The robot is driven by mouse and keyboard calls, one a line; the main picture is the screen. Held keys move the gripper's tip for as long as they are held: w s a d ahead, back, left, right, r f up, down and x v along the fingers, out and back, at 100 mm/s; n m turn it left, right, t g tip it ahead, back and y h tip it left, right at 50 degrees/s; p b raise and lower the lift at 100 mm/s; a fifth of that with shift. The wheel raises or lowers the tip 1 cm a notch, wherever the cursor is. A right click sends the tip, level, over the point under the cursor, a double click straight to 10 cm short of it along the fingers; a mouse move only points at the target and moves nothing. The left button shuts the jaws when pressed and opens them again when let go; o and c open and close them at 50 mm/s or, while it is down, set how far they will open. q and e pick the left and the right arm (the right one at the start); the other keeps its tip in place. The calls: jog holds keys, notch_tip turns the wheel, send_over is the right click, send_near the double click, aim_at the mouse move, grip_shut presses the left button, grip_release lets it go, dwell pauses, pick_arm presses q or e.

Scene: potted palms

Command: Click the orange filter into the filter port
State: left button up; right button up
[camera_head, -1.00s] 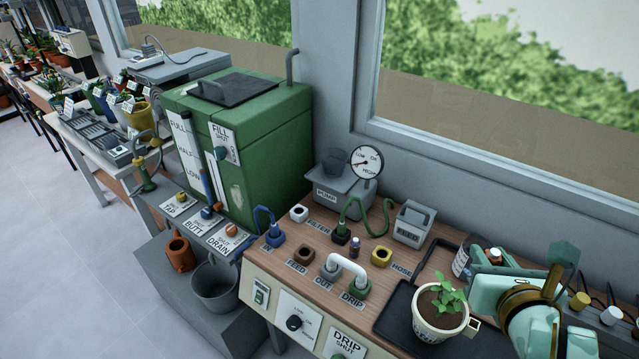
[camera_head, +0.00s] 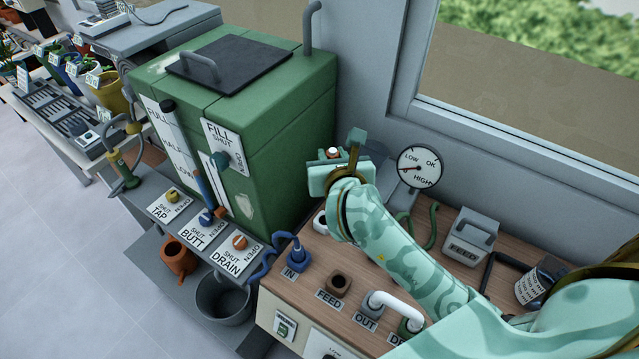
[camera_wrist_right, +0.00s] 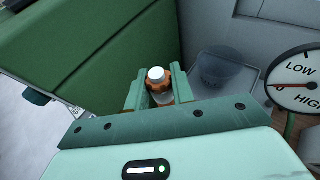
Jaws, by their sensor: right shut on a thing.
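My right gripper (camera_head: 330,160) is shut on the orange filter (camera_wrist_right: 162,96), which has a white cap. In the head view only a little of the filter (camera_head: 333,153) shows above the jaws. The gripper is held up beside the green tank's right side, above the back left of the wooden bench. The filter's lower end is hidden, and the filter looks well above the port. My left gripper is not in view.
The green tank (camera_head: 285,140) stands close to the gripper. The gauge (camera_head: 419,167) and partly hidden pump are to the right. The blue IN hose plug (camera_head: 297,254), brown FEED socket (camera_head: 338,284) and white OUT pipe (camera_head: 395,303) stand in front.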

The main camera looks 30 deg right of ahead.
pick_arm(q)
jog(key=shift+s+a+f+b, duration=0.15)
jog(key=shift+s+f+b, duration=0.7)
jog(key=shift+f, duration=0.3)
pick_arm(e)
notch_tip(320, 180, down, 13)
jog(key=w+m+g+h, duration=0.1)
jog(key=m+h, duration=0.1)
jog(key=shift+w+a+r+m+h, duration=0.15)
jog(key=shift+w+a+m+h, duration=0.1)
jog(key=shift+w+m+h, duration=0.05)
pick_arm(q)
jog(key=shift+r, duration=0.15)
pick_arm(e)
jog(key=shift+s+a, duration=0.1)
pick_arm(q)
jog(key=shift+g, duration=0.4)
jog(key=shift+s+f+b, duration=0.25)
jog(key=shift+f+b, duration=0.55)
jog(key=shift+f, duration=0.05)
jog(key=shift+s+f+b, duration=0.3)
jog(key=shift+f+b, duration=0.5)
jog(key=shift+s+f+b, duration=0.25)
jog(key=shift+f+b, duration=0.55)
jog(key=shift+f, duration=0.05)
pick_arm(e)
jog(key=shift+f, duration=3.2)
